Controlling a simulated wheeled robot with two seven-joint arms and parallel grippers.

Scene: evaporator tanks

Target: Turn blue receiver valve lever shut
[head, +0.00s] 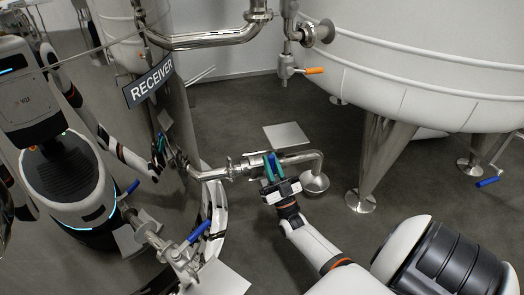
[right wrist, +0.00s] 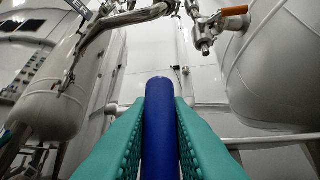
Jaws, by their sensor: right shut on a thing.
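The blue receiver valve lever (right wrist: 161,130) stands upright in the right wrist view, between my two teal fingers. In the head view my right gripper (head: 273,167) is shut on this lever, at the steel valve and pipe (head: 240,170) running out from the base of the polished receiver tank. The fingers hide most of the lever there, so its exact angle to the pipe is hard to tell. A sign reading RECEIVER (head: 148,81) marks the tank. My left gripper is not in view.
Another valve with a blue lever (head: 199,231) is at lower left. An orange-handled valve (head: 314,70) hangs above, beside a large white tank (head: 430,60) on steel legs. A blue handle (head: 487,182) is at far right. A robot reflection appears at left.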

